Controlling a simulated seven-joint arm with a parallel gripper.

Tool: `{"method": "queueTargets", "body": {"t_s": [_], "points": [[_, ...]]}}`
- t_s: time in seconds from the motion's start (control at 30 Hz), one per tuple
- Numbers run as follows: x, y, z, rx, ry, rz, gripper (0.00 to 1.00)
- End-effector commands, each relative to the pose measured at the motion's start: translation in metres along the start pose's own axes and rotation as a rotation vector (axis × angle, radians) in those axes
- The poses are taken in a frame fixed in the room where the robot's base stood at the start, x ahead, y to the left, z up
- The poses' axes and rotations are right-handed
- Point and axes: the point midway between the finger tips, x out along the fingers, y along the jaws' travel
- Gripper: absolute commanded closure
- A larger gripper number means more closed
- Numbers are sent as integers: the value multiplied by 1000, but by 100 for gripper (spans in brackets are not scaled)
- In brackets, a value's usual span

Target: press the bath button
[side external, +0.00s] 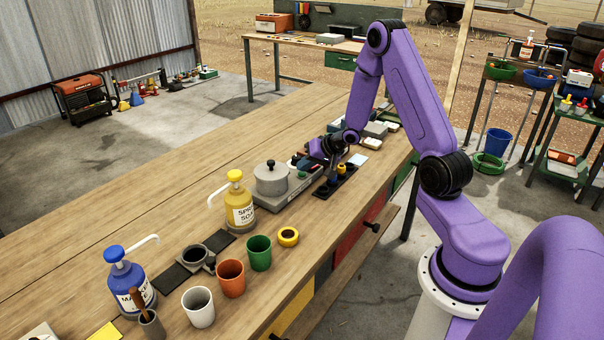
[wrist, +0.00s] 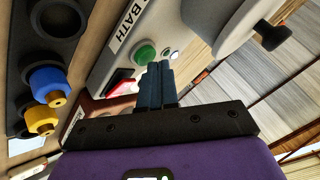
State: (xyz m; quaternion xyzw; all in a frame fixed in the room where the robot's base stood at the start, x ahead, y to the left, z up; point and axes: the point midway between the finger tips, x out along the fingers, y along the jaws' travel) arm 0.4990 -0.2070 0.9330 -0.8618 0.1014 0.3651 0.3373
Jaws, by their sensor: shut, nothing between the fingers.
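The bath unit is a grey box labelled BATH (wrist: 122,32). In the side external view the bath box (side external: 270,203) stands on the bench with a round lidded pot on top. In the wrist view its green round button (wrist: 145,53) sits on the panel, between a red rocker switch (wrist: 119,85) and a small pale lit spot (wrist: 171,54). My gripper (wrist: 158,66) is shut and empty. Its fingertips are right at the green button's edge and overlap it in the picture; I cannot tell whether they touch. In the side external view my gripper (side external: 312,161) is at the box's far right end.
A dark rack with blue and yellow knobs (wrist: 50,88) lies beside the box. The bench's left side (side external: 190,172) is clear.

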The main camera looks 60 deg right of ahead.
Motion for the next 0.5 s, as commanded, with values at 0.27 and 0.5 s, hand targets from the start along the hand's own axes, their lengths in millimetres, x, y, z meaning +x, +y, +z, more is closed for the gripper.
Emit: {"method": "queueTargets", "body": {"t_s": [0.27, 0.5], "points": [[-7, -5, -5, 0, 1, 0, 100], [-7, -5, -5, 0, 1, -1, 100]]}}
